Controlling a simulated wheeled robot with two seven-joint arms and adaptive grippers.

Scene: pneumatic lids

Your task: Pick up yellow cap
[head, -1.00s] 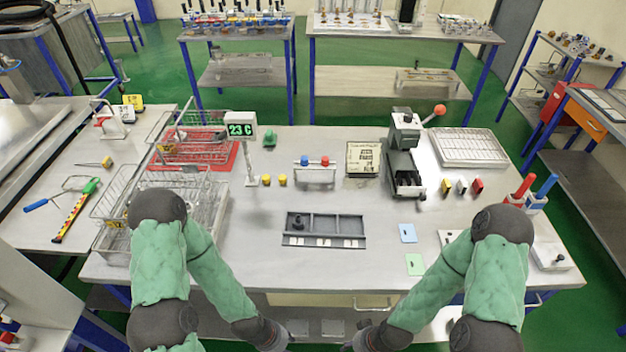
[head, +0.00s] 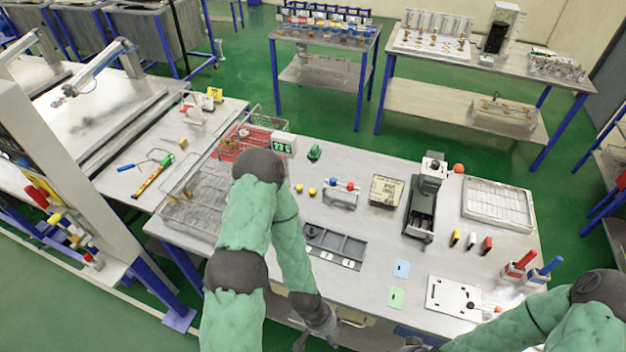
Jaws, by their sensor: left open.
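Two small yellow caps stand side by side on the grey worktable, the left cap (head: 299,188) and the right cap (head: 312,191). They are just right of my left forearm in the head view. My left gripper (head: 318,340) is open and empty at the front of the table, well below and apart from the caps. My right gripper (head: 412,347) is only partly in view at the bottom edge, so its jaws cannot be read.
A small rack with blue and red caps (head: 342,194) stands right of the yellow caps. A dark compartment tray (head: 335,245) lies in front. Wire baskets (head: 190,205) are at the left, partly behind my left arm. A dark press-like device (head: 424,205) stands farther right.

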